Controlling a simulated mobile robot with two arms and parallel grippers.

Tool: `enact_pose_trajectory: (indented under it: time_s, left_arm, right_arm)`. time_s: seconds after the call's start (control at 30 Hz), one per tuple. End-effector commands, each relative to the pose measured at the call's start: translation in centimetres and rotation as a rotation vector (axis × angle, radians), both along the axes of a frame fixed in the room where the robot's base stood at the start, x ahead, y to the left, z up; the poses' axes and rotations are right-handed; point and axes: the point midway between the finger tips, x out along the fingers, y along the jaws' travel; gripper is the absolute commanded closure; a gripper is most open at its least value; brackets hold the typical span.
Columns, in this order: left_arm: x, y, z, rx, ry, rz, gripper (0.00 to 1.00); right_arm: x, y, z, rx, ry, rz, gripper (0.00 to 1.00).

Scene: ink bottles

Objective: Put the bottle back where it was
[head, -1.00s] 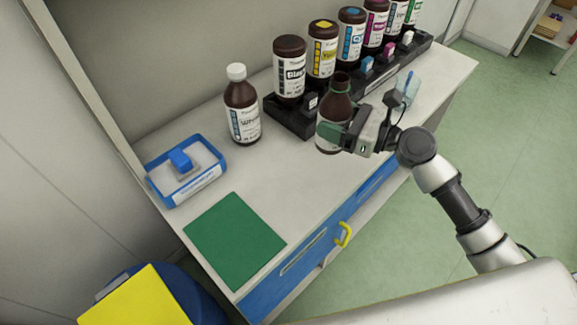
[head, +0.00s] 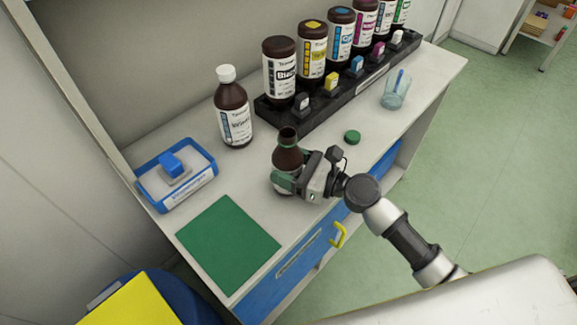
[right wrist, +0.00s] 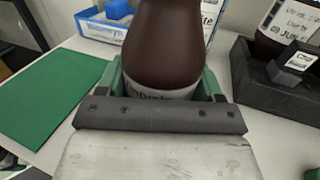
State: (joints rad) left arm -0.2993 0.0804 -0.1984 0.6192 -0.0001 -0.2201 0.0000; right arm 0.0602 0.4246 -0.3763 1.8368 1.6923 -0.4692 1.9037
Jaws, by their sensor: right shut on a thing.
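My right gripper (head: 292,182) is shut on an uncapped brown bottle (head: 288,155) with a pale label. The bottle is roughly upright over the front part of the counter, right of the green mat (head: 228,243); I cannot tell whether its base touches the counter. In the right wrist view the bottle (right wrist: 163,45) stands between the green fingers, its label partly hidden. A green cap (head: 352,137) lies on the counter to the right of the bottle. My left gripper is not in view.
A white-capped brown bottle (head: 233,110) stands behind, left of a black rack (head: 322,108) holding several ink bottles. A blue-rimmed tray (head: 176,178) is at the left, and a clear cup (head: 396,92) at the right. A yellow drawer handle (head: 338,235) sticks out in front.

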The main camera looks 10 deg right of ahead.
Motion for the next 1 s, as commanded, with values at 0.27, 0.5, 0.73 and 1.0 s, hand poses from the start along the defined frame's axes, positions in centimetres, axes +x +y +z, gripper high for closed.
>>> enact_pose_trajectory:
  time_s: [0.27,0.5,0.73,1.0]
  left_arm:
    - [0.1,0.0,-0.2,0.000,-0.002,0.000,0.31]
    - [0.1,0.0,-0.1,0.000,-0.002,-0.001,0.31]
    - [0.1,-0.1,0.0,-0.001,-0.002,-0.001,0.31]
    - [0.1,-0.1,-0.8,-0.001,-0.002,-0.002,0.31]
  right_arm:
    - [0.0,0.0,-0.3,0.001,-0.001,0.000,0.63]
    - [0.0,0.0,-0.2,0.001,0.001,0.000,0.08]
    - [0.0,0.0,0.0,0.000,0.000,0.000,0.08]
    - [-2.2,-2.8,-0.2,-0.003,0.003,0.000,0.08]
